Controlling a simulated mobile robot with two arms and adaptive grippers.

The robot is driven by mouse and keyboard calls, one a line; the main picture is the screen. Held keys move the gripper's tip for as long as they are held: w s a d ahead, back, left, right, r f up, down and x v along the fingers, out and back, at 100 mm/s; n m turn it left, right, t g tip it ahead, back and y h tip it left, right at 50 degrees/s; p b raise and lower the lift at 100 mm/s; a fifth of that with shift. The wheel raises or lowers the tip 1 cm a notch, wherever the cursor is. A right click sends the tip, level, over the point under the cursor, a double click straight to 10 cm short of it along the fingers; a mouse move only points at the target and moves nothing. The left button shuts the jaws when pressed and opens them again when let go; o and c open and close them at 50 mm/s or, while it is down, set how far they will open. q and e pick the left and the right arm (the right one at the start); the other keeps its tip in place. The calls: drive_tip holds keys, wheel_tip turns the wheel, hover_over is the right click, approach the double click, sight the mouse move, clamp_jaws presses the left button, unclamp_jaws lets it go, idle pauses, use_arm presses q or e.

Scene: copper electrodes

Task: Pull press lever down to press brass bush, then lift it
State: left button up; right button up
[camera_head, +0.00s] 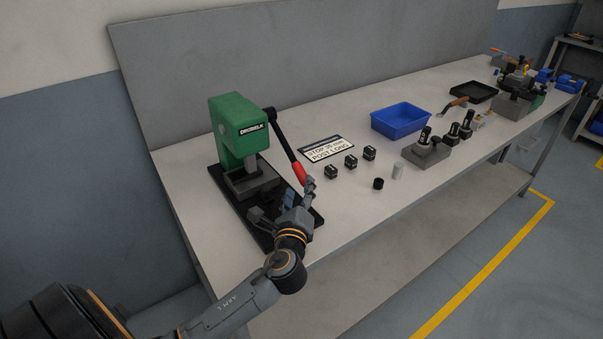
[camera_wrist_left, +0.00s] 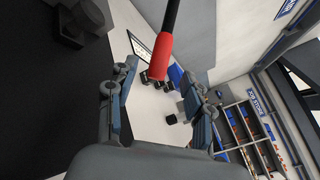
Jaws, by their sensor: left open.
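The green press (camera_head: 235,128) stands on a black base plate (camera_head: 228,188) at the near left end of the bench. Its black lever (camera_head: 284,138) slopes down to the right and ends in a red handle (camera_head: 299,173). My left gripper (camera_head: 287,197) is open, just below the handle's end. In the left wrist view, the red handle (camera_wrist_left: 159,58) shows between the open fingers (camera_wrist_left: 160,82), with a gap on each side. I cannot make out a brass bush; the spot under the ram is partly hidden. My right gripper is out of view.
On the bench (camera_head: 350,205) are a sign (camera_head: 326,148), several small black blocks (camera_head: 351,161), a black cylinder (camera_head: 378,183) and a pale cylinder (camera_head: 398,171). A blue bin (camera_head: 401,119) and a fixture (camera_head: 427,153) stand farther right. A grey panel rises behind.

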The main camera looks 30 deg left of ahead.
sight(301, 180)
use_arm(q)
drive_tip(key=x, duration=0.5)
drive_tip(key=shift+w, duration=0.15)
drive_tip(key=shift+w+a, duration=0.2)
drive_tip(key=shift+w, duration=0.1)
drive_tip(key=shift+c, duration=0.6)
drive_tip(key=c, duration=0.7)
clamp_jaws()
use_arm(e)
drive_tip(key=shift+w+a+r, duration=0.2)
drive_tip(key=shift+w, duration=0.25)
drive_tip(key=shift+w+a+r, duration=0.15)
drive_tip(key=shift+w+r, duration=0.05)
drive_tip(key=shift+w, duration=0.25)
